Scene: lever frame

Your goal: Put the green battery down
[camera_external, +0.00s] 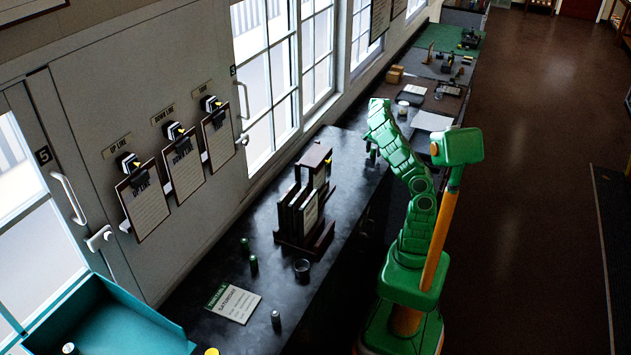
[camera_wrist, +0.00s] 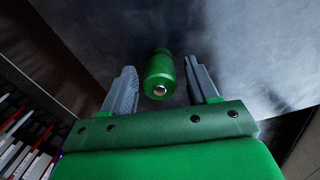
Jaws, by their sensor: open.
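The green battery (camera_wrist: 160,75) stands on the dark counter in the wrist view, its metal end facing the camera. My gripper (camera_wrist: 158,68) is open, with one grey finger on each side of the battery. A gap shows between the battery and each finger. In the external view my gripper (camera_external: 372,148) is low over the counter, beyond the dark wooden rack, and the battery there is small and partly hidden by my arm. Two other green batteries (camera_external: 253,263) stand nearer, left of the rack.
The dark wooden rack (camera_external: 306,205) stands on the counter (camera_external: 345,160). A teal box (camera_external: 110,320) is at lower left. Papers and small boxes lie farther along.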

